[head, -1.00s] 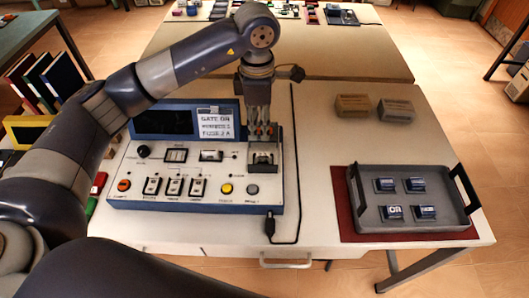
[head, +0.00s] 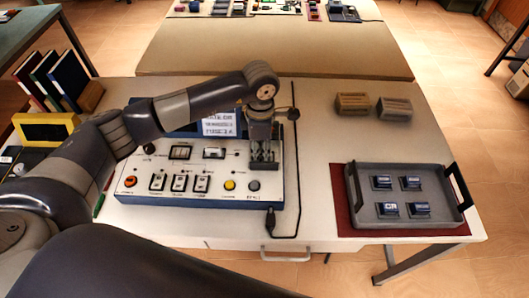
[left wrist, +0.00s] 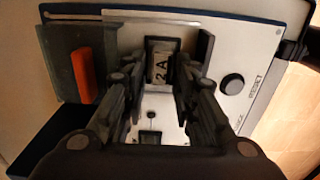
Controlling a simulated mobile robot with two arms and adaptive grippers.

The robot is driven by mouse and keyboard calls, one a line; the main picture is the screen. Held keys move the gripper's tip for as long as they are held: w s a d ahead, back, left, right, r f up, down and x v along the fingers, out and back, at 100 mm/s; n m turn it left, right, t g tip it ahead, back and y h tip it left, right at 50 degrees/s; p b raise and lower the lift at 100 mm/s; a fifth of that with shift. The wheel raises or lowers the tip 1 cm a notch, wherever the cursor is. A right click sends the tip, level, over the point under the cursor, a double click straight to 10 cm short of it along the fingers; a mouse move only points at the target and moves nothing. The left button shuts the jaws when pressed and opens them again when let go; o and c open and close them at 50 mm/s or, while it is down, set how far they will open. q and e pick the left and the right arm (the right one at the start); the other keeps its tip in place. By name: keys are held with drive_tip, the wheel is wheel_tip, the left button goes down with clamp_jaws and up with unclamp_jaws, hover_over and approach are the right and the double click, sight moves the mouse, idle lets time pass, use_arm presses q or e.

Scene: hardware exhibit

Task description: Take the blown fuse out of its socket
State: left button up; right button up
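The fuse (left wrist: 162,60), a pale block marked "2 A", sits in its dark socket in the left wrist view. The socket is at the right end of the blue-edged control panel (head: 140,204); in the head view my gripper hides it. My left gripper (head: 263,163) points down over the socket. In the left wrist view, its fingers (left wrist: 160,88) are apart, one on each side of the fuse, with a gap between them. Contact with the fuse cannot be made out. My right gripper is not in view.
A grey tray (head: 408,221) with several blue-and-white fuses lies on a red mat. Two small boxes (head: 352,103) stand behind it. A cable runs between panel and tray.

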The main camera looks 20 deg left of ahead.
use_arm(q)
drive_tip(key=c, duration=0.6)
drive_tip(key=shift+r, duration=0.1)
